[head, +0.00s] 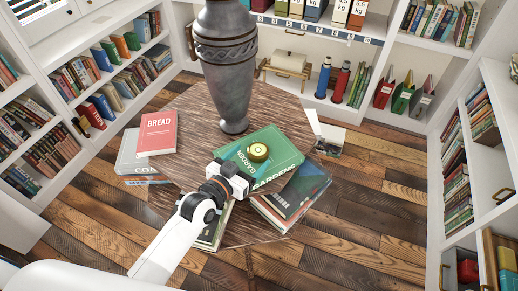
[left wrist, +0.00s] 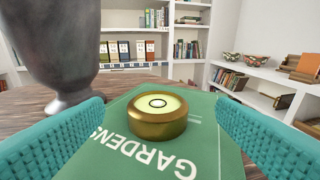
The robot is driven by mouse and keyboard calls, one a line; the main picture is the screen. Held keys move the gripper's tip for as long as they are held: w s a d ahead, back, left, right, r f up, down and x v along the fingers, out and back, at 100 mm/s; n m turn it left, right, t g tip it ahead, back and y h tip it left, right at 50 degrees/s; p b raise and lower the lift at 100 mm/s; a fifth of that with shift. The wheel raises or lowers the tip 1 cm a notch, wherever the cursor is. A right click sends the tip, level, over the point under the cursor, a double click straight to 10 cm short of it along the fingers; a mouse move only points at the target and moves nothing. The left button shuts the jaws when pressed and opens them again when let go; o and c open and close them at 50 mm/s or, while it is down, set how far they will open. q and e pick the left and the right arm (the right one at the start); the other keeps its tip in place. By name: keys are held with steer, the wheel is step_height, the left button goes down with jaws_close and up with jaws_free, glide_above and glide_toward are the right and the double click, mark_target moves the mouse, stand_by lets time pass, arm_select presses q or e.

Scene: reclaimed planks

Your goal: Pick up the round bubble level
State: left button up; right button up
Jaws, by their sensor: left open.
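The round bubble level (head: 258,152) is a brass disc with a pale yellow-green top. It lies on the green book titled Gardens (head: 278,158) on the round wooden table (head: 180,178). In the left wrist view the bubble level (left wrist: 157,115) sits between and beyond the two teal fingers, with clear space on both sides. My left gripper (head: 239,177) is open and empty, just short of the level, low over the book's near left part. In the left wrist view the open left gripper (left wrist: 160,132) frames the level. My right gripper is not in view.
A tall grey vase (head: 226,70) stands on the table behind the level. A red book (head: 158,132) lies at the table's left, and a dark book (head: 300,190) lies right of the green one. Bookshelves (head: 455,180) line the room.

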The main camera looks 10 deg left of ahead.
mark_target(264, 144)
arm_select(q)
steer(key=x, duration=0.7)
steer(key=shift+w+f, duration=0.2)
steer(key=shift+f, duration=0.15)
steer(key=shift+s+a+r, duration=0.1)
steer(key=c, duration=1.1)
